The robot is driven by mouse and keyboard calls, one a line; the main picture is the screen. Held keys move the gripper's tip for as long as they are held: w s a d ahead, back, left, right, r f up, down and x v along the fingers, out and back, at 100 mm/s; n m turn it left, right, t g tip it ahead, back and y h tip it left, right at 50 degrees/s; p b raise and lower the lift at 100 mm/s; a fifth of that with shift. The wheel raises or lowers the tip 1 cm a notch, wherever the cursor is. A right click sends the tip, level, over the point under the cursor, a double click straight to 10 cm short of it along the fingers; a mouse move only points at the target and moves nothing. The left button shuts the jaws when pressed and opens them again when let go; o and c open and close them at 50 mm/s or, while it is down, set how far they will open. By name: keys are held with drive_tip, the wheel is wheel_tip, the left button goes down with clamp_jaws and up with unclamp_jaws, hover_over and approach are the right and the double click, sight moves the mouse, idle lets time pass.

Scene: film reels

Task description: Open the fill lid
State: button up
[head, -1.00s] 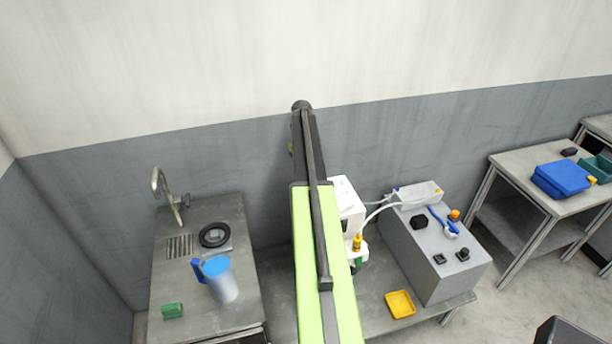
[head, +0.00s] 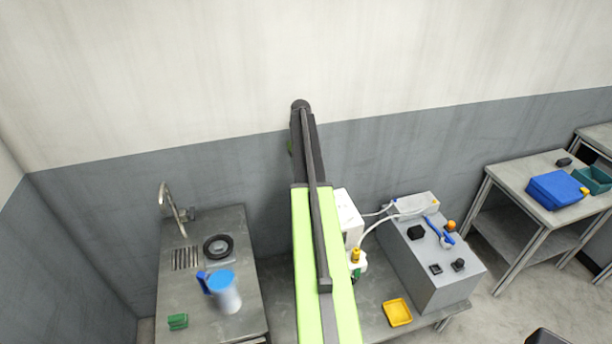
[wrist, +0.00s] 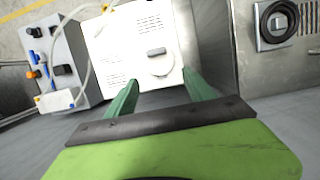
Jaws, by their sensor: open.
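The white machine (wrist: 115,45) shows in the wrist view just beyond my fingertips, with printed text on its top. A round white lid (wrist: 160,67) with a small grey handle (wrist: 156,51) sits on it and looks closed; I take it as the fill lid. My gripper (wrist: 161,88) has its two green fingers spread apart with nothing between them. The lid lies ahead of the gap between them, with no contact visible. In the head view the white machine (head: 348,215) is partly hidden behind my arm, and the lid and gripper are hidden.
A grey box (head: 425,265) with knobs and a blue-handled part stands right of the machine, joined by white tubing. A yellow tray (head: 397,312) lies in front. At left, a sink bench (head: 190,300) holds a blue-lidded jug (head: 225,293), a black ring (head: 216,246) and a green sponge (head: 178,321).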

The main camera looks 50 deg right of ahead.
drive_tip(key=p+v, duration=0.8)
drive_tip(key=v, duration=0.3)
drive_tip(key=shift+p, duration=0.4)
drive_tip(key=shift+f, duration=0.1)
